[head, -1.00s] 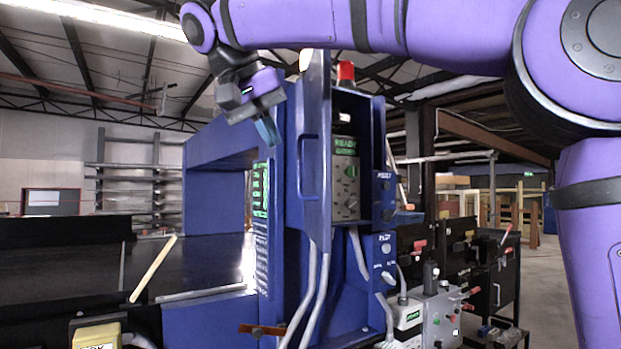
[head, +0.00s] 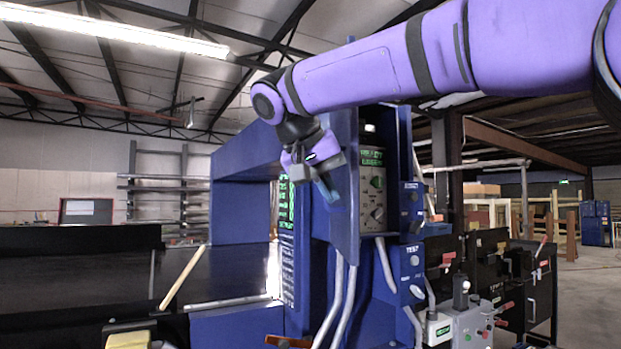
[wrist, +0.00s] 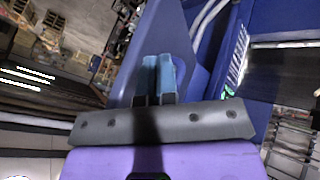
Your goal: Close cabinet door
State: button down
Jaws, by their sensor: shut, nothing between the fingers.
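The blue cabinet door (head: 346,215) stands open, seen nearly edge-on at the front of the blue cabinet (head: 398,150). A lit green readout panel (head: 372,170) with knobs shows in the opening to its right. My gripper (head: 327,190) is at the left, outer side of the door, its blue fingers pointing down and toward it. I cannot tell whether they touch. In the wrist view the fingers (wrist: 158,68) are together and empty in front of the blue door panel (wrist: 165,30). The door's handle is not clearly visible in the head view.
Grey conduits (head: 341,300) run down below the door. A blue frame (head: 240,165) over a dark conveyor (head: 80,270) stands to the left. Control boxes with levers (head: 470,325) stand at the lower right. Open floor (head: 572,290) shows farther right.

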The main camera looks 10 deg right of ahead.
jog(key=shift+d, duration=0.85)
jog(key=shift+s, duration=0.1)
